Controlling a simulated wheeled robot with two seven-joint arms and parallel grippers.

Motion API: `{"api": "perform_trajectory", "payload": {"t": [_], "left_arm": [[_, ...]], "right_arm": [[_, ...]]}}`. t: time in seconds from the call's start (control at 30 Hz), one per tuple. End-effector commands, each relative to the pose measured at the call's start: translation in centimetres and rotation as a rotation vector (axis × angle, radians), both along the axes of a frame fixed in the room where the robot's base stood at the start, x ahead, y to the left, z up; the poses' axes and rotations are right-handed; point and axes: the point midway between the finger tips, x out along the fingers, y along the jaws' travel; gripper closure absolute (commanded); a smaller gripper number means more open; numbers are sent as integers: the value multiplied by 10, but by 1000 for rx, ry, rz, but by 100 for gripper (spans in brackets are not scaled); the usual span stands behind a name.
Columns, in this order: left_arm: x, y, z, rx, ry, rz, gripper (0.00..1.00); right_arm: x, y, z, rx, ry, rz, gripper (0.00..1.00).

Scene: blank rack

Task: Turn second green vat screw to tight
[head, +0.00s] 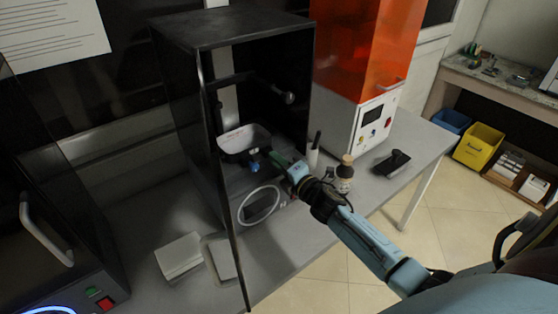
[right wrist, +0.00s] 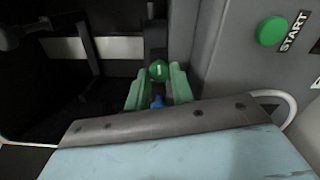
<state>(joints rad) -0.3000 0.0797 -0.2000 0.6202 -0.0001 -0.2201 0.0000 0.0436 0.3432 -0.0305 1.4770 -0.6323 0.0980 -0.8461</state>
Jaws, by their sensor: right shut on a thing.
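The vat (head: 244,138) is a pale tray inside the open black cabinet in the head view. The green screw (right wrist: 158,70) is a round knob with a white mark, between the fingertips of my right gripper (right wrist: 157,77) in the right wrist view. The right gripper (head: 277,160) reaches into the cabinet from the right, beside the vat, and is shut on the green screw. A blue knob (head: 255,166) shows at the vat's front, and something blue (right wrist: 157,101) shows between the green fingers. In the head view the green screw is hidden by the gripper. My left gripper is not in view.
The black cabinet (head: 182,92) has a dark upright edge left of my arm. A green START button (right wrist: 271,31) is on a grey panel at right. A brown bottle (head: 345,172), a white bottle (head: 313,153) and a black object (head: 392,162) stand near my right forearm.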

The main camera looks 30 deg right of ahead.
Motion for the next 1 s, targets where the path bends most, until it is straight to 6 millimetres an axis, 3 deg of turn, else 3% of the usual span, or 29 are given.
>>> {"api": "perform_trajectory", "payload": {"t": [1.0], "left_arm": [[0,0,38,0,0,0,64]], "right_arm": [[0,0,3,963,76,-1,100]]}}
